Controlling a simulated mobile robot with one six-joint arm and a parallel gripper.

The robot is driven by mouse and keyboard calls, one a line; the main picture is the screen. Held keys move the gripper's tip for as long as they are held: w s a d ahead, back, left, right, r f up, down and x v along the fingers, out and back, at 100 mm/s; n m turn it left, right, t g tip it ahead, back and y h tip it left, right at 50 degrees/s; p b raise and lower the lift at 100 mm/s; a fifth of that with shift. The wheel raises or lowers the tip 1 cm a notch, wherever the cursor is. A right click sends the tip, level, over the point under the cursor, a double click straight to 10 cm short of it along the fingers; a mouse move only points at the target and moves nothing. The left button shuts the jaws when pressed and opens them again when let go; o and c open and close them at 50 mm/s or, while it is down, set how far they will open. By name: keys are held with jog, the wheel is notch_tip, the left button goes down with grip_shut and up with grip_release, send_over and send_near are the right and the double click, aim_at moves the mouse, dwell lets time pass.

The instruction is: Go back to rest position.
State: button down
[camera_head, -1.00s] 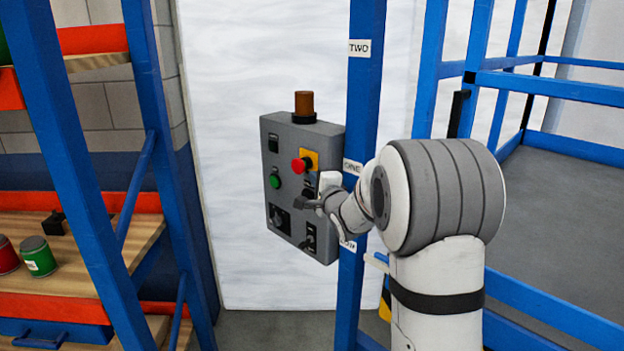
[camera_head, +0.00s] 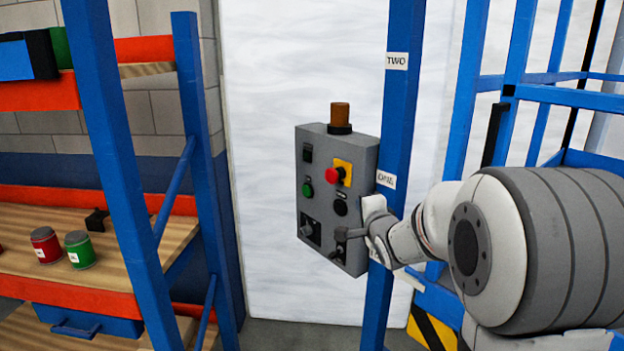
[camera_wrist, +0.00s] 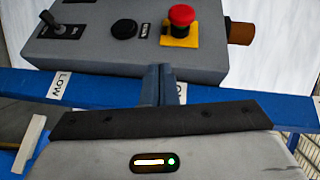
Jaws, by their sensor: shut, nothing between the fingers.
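My gripper (camera_head: 341,242) is shut and empty in front of the lower right part of the grey control panel (camera_head: 327,208). In the wrist view my gripper's closed fingers (camera_wrist: 158,82) point at the panel's edge; I cannot tell whether they touch it. The panel (camera_wrist: 100,52) shows a red emergency button (camera_wrist: 182,15) on a yellow plate, a black knob (camera_wrist: 124,28) and a toggle switch (camera_wrist: 66,22). The head view also shows the green button (camera_head: 308,190) and the brown lamp (camera_head: 340,114) on top.
A blue post (camera_head: 396,110) with labels stands right behind the panel. A shelf rack with an orange beam (camera_head: 70,295) stands at left, holding a red can (camera_head: 46,246) and a green can (camera_head: 80,251). Blue railings (camera_head: 560,97) are at right.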

jog(key=s+a+f+n+g, duration=0.1)
jog(key=s+f+n+g, duration=0.2)
jog(key=s, duration=0.9)
jog(key=s+a+f+n+g, duration=0.1)
jog(key=s+f+n+g, duration=0.2)
jog(key=s+n+g, duration=0.3)
jog(key=s+a+f+n+g+h, duration=0.1)
jog(key=s+f+n+g, duration=0.2)
jog(key=s, duration=1.4)
jog(key=n+g, duration=0.1)
jog(key=n, duration=0.2)
jog(key=shift+s+a+f+n+g, duration=0.25)
jog(key=shift+s+f+n+g, duration=0.05)
jog(key=shift+s+n, duration=0.1)
jog(key=c, duration=2.2)
grip_release()
